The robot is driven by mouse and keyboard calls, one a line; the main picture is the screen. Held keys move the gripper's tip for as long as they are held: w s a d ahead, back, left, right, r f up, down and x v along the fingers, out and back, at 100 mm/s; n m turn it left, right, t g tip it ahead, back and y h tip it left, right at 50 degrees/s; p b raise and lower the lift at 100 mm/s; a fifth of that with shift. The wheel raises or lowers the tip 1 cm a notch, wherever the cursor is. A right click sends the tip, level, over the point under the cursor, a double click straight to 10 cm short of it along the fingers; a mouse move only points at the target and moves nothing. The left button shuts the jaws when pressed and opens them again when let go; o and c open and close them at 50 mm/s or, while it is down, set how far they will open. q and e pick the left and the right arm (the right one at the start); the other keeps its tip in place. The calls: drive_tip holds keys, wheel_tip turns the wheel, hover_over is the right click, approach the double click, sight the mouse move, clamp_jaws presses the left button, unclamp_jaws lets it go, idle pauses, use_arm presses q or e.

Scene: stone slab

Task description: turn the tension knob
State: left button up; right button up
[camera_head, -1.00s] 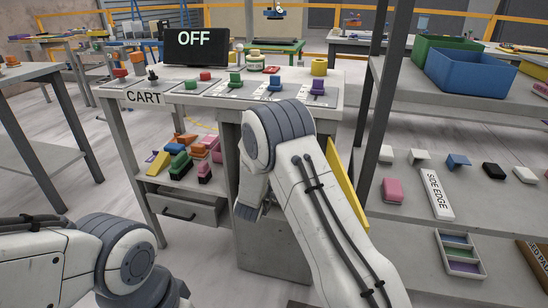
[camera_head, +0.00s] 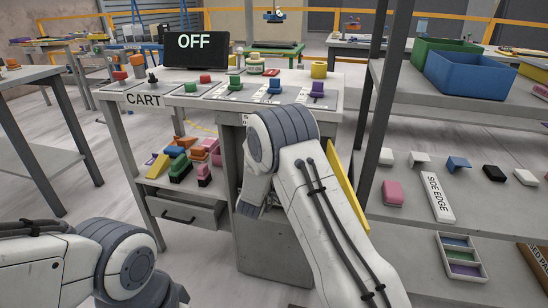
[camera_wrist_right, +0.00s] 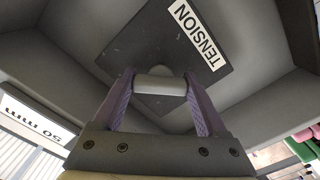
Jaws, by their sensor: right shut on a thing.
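The tension knob is a light grey bar-shaped handle (camera_wrist_right: 160,85) on a dark square plate with a white TENSION label (camera_wrist_right: 198,33) in the right wrist view. My right gripper (camera_wrist_right: 160,95), with purple-grey finger pads, is shut on the knob, one finger at each end of the bar. The plate sits inside a grey recess. In the head view my right arm reaches down to the front of the cart bench (camera_head: 150,97); the knob is hidden there. My left arm shows at the lower left, but its gripper is out of view.
A screen (camera_head: 181,49) reading OFF stands on the cart above several coloured controls. A shelf with a blue bin (camera_head: 470,75) stands to the right, its post near my right arm. Coloured blocks lie on the cart's lower shelf. Open floor shows at the left.

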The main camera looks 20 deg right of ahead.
drive_tip(key=shift+a, duration=0.1)
drive_tip(key=m+b, duration=0.1)
drive_tip(key=m, duration=0.4)
drive_tip(key=shift+f+m+b, duration=0.1)
drive_tip(key=shift+m+b, duration=0.2)
drive_tip(key=shift+m, duration=0.1)
drive_tip(key=m+b, duration=0.2)
drive_tip(key=m, duration=0.3)
drive_tip(key=shift+m+b, duration=0.3)
drive_tip(key=shift+b, duration=0.05)
drive_tip(key=m+b, duration=0.4)
drive_tip(key=m, duration=0.1)
drive_tip(key=shift+w+f, duration=0.1)
drive_tip(key=m+b, duration=0.2)
drive_tip(key=m, duration=0.1)
drive_tip(key=shift+a+m+b, duration=0.1)
drive_tip(key=shift+m+b, duration=0.2)
drive_tip(key=shift+b, duration=0.1)
drive_tip(key=shift+m+b, duration=0.85)
drive_tip(key=shift+m, duration=0.15)
drive_tip(key=shift+r, duration=0.2)
